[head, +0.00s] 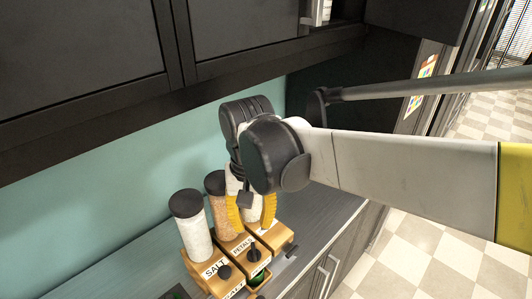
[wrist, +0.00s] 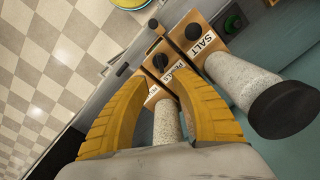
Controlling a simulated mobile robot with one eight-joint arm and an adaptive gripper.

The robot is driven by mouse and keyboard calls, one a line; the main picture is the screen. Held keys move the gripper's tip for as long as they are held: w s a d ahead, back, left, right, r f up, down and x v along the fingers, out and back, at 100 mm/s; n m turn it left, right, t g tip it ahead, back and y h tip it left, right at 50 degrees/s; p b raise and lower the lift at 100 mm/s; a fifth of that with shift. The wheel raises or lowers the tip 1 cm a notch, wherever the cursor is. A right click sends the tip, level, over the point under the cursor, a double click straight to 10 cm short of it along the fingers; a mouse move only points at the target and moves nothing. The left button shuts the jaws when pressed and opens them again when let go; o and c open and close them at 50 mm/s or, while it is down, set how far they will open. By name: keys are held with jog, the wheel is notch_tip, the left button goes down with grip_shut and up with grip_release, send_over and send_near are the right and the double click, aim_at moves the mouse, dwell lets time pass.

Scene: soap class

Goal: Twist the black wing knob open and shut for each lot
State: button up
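A wooden dispenser has several blocks with labels and black wing knobs. The salt knob (head: 225,271) is on the block labelled SALT, below a jar of white grains (head: 193,232). The petals knob (head: 253,255) is on the middle block; it also shows in the wrist view (wrist: 160,62). A third knob (wrist: 122,69) shows at the left in the wrist view. My gripper (head: 250,222) is above the rear blocks, its yellow fingers apart. I cannot tell contact; no knob is visibly gripped.
A green item (head: 258,279) sits low by the dispenser front. The dark counter (head: 328,232) is clear to the right of the dispenser. Dark cupboards (head: 240,25) hang above. A teal wall (head: 110,215) stands behind. Checkered floor (head: 415,265) lies to the right.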

aim_at(253, 247)
jog(key=w+f+p, duration=0.1)
jog(key=p, duration=0.1)
jog(key=shift+a+f+p, duration=0.15)
jog(key=shift+p, duration=0.15)
notch_tip(253, 247, down, 11)
jog(key=b, duration=0.2)
jog(key=shift+b, duration=0.3)
grip_shut()
